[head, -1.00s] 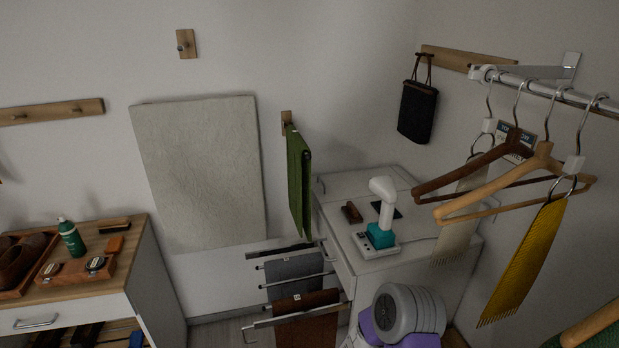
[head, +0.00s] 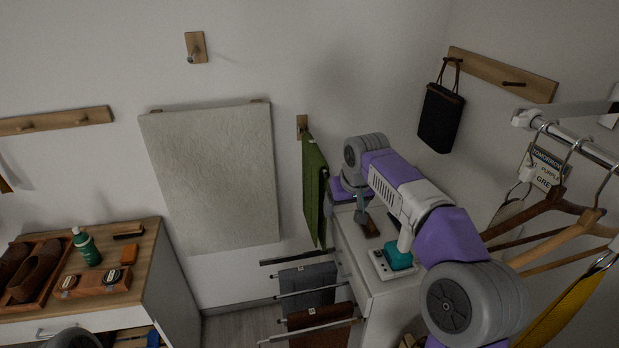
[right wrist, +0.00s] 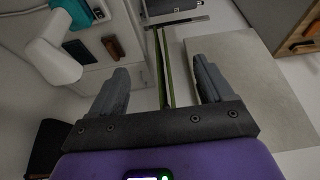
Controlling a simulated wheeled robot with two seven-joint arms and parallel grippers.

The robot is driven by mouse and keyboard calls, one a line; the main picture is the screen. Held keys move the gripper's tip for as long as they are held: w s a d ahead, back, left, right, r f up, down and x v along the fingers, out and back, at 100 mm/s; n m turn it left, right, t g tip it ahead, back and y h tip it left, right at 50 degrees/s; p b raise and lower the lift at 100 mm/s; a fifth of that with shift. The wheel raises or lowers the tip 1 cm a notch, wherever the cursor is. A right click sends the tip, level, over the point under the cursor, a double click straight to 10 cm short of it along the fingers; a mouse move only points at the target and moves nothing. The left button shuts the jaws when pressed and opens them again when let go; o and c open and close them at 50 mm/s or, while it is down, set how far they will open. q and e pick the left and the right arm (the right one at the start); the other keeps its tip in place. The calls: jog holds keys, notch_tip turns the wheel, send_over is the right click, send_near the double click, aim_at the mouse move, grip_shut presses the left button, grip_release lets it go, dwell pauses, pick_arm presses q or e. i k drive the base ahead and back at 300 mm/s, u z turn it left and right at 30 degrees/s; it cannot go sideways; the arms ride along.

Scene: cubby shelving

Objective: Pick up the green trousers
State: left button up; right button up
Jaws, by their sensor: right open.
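The green trousers (head: 314,190) hang folded, long and narrow, from a small wooden wall hook in the head view. In the right wrist view they show edge-on as a thin green strip (right wrist: 162,65). My right gripper (head: 343,198) is just to the right of them in the head view, partly hidden by my own wrist. In the right wrist view its two fingers (right wrist: 162,85) are apart, with the strip in line with the gap. I cannot tell how deep the cloth sits between them. My left gripper is not in view.
Rails with grey (head: 308,280) and brown cloth are below the trousers. A pale panel (head: 212,180) hangs left. Hangers (head: 560,205) are at the right.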

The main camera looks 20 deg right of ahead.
aim_at(315, 187)
jog(key=z, duration=0.1)
jog(key=i, duration=1.1)
jog(key=u, duration=0.1)
